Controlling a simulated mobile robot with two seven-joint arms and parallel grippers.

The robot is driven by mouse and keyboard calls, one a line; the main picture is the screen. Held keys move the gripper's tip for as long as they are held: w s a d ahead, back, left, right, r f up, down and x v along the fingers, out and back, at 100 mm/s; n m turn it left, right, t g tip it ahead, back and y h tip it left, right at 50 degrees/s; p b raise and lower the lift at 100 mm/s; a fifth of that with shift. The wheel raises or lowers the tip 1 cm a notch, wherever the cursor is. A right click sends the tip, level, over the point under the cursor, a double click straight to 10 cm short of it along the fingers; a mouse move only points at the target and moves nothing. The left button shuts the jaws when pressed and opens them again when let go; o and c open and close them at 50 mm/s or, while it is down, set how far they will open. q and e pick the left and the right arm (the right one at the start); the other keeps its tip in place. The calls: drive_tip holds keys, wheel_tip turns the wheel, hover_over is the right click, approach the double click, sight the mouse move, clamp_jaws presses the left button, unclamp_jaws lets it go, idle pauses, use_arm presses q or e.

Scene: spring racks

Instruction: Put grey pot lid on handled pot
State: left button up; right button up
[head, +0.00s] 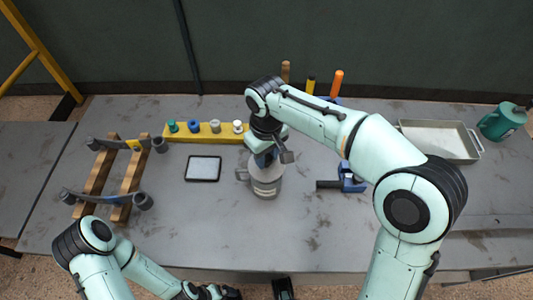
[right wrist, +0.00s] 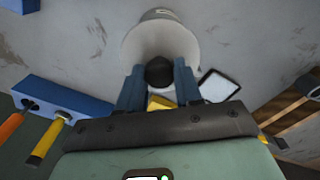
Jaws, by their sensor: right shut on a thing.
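The handled pot (head: 267,188) is grey, with a side handle on its left, and stands upright on the middle of the table. My right gripper (head: 265,157) points down right over it. In the right wrist view the blue fingers of my right gripper (right wrist: 158,82) are shut on the black knob of the grey pot lid (right wrist: 160,45). The lid is at the pot's mouth; I cannot tell if it rests on the rim or hovers just above it. My left gripper (head: 215,292) is low at the front edge, its fingers unclear.
A yellow strip (head: 200,137) with several coloured knobs lies behind the pot. A black-framed tablet (head: 203,168) lies left of it, a wooden rack (head: 131,178) farther left. A blue clamp-like tool (head: 350,178) is right; a metal tray (head: 440,140) and green can (head: 502,121) stand far right.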

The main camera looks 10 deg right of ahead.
drive_tip(key=shift+f, duration=0.15)
drive_tip(key=shift+f, duration=0.45)
drive_tip(key=shift+f+b, duration=0.3)
idle(0.5)
drive_tip(key=o, duration=1.8)
drive_tip(key=shift+r, duration=0.1)
